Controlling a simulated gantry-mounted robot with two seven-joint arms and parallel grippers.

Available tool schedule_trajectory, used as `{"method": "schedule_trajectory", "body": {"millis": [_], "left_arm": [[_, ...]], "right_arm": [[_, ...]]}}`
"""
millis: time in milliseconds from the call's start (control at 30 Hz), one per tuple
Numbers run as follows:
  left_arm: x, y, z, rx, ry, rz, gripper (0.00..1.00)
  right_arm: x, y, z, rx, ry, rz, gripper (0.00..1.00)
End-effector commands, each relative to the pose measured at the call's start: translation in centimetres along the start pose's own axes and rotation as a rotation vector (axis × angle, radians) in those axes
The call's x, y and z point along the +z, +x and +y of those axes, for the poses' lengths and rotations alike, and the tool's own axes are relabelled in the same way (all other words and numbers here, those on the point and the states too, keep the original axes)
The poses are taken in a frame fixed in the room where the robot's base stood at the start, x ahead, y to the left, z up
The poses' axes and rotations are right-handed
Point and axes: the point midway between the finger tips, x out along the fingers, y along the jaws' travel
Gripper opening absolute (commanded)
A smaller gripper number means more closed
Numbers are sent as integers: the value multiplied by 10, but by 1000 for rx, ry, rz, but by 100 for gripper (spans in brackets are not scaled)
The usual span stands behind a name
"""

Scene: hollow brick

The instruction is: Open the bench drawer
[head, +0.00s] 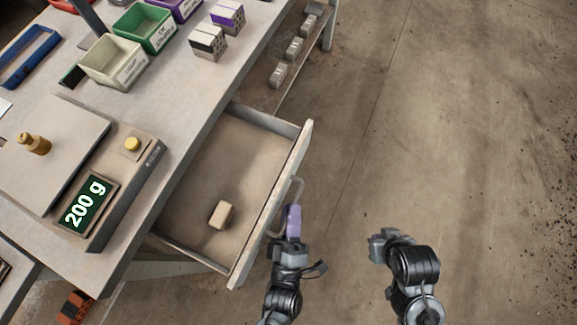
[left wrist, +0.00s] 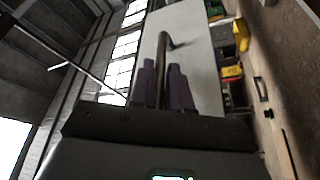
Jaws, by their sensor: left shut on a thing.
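The bench drawer (head: 240,150) is pulled well out from under the bench top, and its inside shows. A small beige block (head: 221,214) lies in it towards the near end. The drawer's grey bar handle (head: 299,188) is on its front panel. My left gripper (head: 293,218) has its purple fingers shut on the handle. In the left wrist view the handle bar (left wrist: 162,62) runs between the two fingers (left wrist: 163,88). My right gripper (head: 381,244) is apart from the drawer, over the floor to the right; its fingers do not show clearly.
On the bench top (head: 165,95) stand a scale reading 200 g (head: 86,204) with a brass weight (head: 34,144), a green bin (head: 145,27), a cream bin (head: 113,62) and small boxes (head: 208,43). The floor (head: 430,130) right of the drawer is clear.

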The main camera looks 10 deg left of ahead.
Motion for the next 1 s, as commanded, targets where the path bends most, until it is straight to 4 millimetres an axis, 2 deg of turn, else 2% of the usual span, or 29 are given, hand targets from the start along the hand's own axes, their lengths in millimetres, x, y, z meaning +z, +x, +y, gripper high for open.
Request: {"method": "schedule_trajectory", "body": {"millis": [300, 333, 433, 767, 867, 1000], "left_arm": [[0, 0, 0, 0, 1, -1, 0], [0, 0, 0, 0, 1, -1, 22], [0, 0, 0, 0, 1, -1, 37], [0, -2, 0, -1, 1, -1, 38], [0, -8, 0, -1, 2, -2, 38], [0, -25, 0, -3, 2, -5, 38]], "right_arm": [[0, 0, -2, -3, -1, 1, 0], [-1, 0, -2, -3, -1, 1, 0], [-1, 0, -1, -3, -1, 2, 0], [-2, -1, -1, -2, -1, 3, 0], [-2, -2, -1, -2, -1, 4, 0], [-4, -7, -1, -2, 0, 4, 0]]}}
